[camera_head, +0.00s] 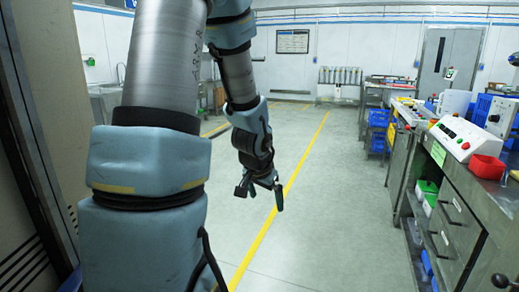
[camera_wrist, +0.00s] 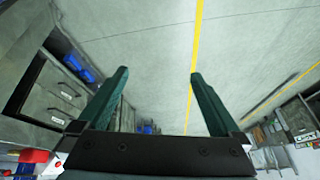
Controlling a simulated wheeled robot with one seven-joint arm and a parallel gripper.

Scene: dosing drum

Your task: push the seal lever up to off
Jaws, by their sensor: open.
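I cannot make out the seal lever for certain in either view. My gripper (camera_head: 261,190) hangs in mid-air over the open floor in the head view, well to the left of the benches. In the wrist view its two green fingers stand wide apart, and the space between their tips (camera_wrist: 159,74) is empty, with only floor behind. A white control box (camera_head: 464,138) with coloured buttons sits on the right-hand bench. A white machine (camera_head: 495,116) with a dark knob stands behind it, partly cut off by the picture edge.
A red bin (camera_head: 487,167) sits on the metal bench (camera_head: 492,195), above drawers (camera_head: 457,211). A dark round knob (camera_head: 500,281) shows at the lower right edge. Blue crates (camera_head: 379,118) stand farther back. The floor (camera_head: 325,200) with its yellow line is clear.

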